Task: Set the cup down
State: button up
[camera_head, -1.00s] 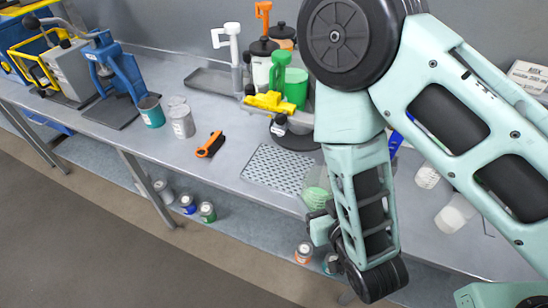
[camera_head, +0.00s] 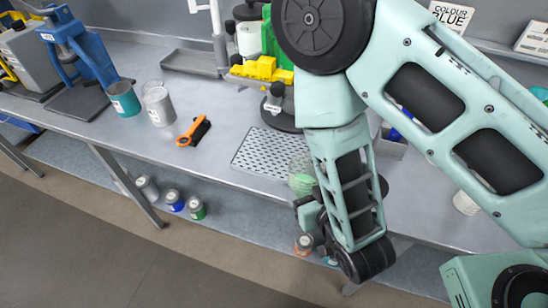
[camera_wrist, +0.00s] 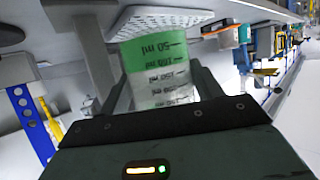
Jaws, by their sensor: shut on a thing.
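My gripper (camera_wrist: 152,75) is shut on a clear measuring cup (camera_wrist: 158,72) with ml marks and green contents; one finger shows on each side of it in the wrist view. In the head view the cup (camera_head: 301,176) shows at the front right of a perforated grey plate (camera_head: 262,152) on the bench. My forearm and wrist hide part of the cup and most of the gripper there. The plate also shows past the cup in the wrist view (camera_wrist: 172,17). I cannot tell whether the cup touches the plate or bench.
A teal can (camera_head: 123,99) and a grey can (camera_head: 158,104) stand farther left. A yellow-clamped machine (camera_head: 263,69) stands behind the plate. A whitish cup (camera_head: 465,203) stands right. Bench surface between brush and plate is clear.

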aim_at(297, 171)
jog(key=b+x, duration=0.1)
jog(key=b, duration=0.1)
jog(key=b+x, duration=0.2)
jog(key=shift+w+a+r, duration=0.1)
jog(key=shift+w+a, duration=0.05)
jog(key=shift+w, duration=0.2)
jog(key=w+b, duration=0.1)
jog(key=b, duration=0.2)
jog(key=w+a+b, duration=0.1)
jog(key=b, duration=0.2)
jog(key=shift+w, duration=0.4)
jog(key=w+b, duration=0.1)
jog(key=w+a+b, duration=0.1)
jog(key=b, duration=0.1)
jog(key=shift+w+r+b, duration=0.1)
jog(key=shift+w+b, duration=0.05)
jog(key=shift+b, duration=0.15)
jog(key=w+a+p, duration=0.1)
jog(key=w, duration=0.1)
jog(key=w+a+p, duration=0.1)
jog(key=w, duration=0.2)
jog(key=w+p, duration=0.1)
jog(key=w, duration=0.2)
jog(key=shift+a+r, duration=0.3)
jog(key=shift+a, duration=0.1)
jog(key=shift+w+a, duration=0.1)
jog(key=shift+w, duration=0.1)
jog(key=shift+f+p, duration=0.7)
jog(key=shift+f, duration=1.15)
jog(key=shift+f, duration=0.1)
